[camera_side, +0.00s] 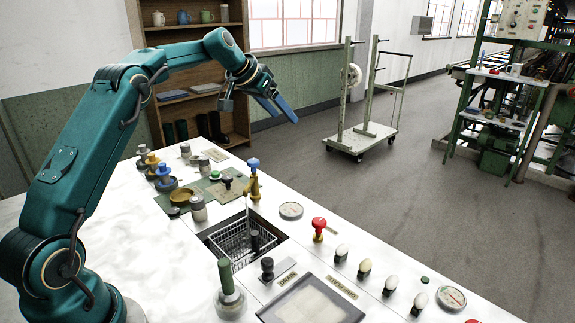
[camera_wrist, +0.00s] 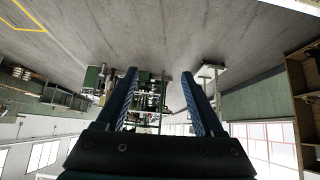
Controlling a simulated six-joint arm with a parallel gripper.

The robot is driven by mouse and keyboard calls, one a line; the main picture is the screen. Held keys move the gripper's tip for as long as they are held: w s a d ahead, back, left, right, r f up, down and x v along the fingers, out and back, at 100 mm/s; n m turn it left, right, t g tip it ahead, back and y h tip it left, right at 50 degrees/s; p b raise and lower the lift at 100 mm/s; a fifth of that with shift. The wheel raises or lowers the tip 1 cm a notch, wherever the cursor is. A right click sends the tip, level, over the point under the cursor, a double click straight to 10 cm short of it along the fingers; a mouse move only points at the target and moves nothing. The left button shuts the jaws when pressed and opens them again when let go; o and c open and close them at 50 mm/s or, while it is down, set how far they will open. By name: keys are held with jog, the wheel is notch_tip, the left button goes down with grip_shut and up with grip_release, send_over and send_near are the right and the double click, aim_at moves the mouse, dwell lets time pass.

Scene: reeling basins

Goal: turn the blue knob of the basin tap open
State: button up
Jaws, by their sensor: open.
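The basin tap (camera_side: 254,187) is brass and stands at the back edge of the basin, with a blue knob (camera_side: 253,163) on top. A thin pale line, perhaps water or a spout, runs down below it. My gripper (camera_side: 282,112) is high above the worktop, up and slightly right of the knob and well apart from it. Its blue fingers point down and to the right. In the wrist view my gripper (camera_wrist: 160,95) has its two fingers spread with nothing between them. The tap does not show in the wrist view.
The basin (camera_side: 215,238) holds a wire basket. A red-knobbed valve (camera_side: 319,228), gauges (camera_side: 291,211) and several pale knobs line the panel to the right. Jars and a brass dish (camera_side: 181,196) stand left of the tap. Air around my gripper is clear.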

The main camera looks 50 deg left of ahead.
aim_at(252, 161)
jog(key=s+a+f+g, duration=0.1)
jog(key=s+a+g, duration=0.25)
jog(key=s, duration=0.55)
jog(key=shift+s+f+x, duration=0.15)
jog(key=shift+s+x, duration=0.15)
jog(key=shift+x, duration=1.3)
jog(key=shift+s+f+x, duration=0.1)
jog(key=shift+s+x, duration=0.15)
jog(key=shift+x, duration=1.3)
jog(key=shift+s+f+x, duration=0.15)
jog(key=shift+s+x, duration=0.15)
jog(key=shift+x, duration=1.3)
grip_shut()
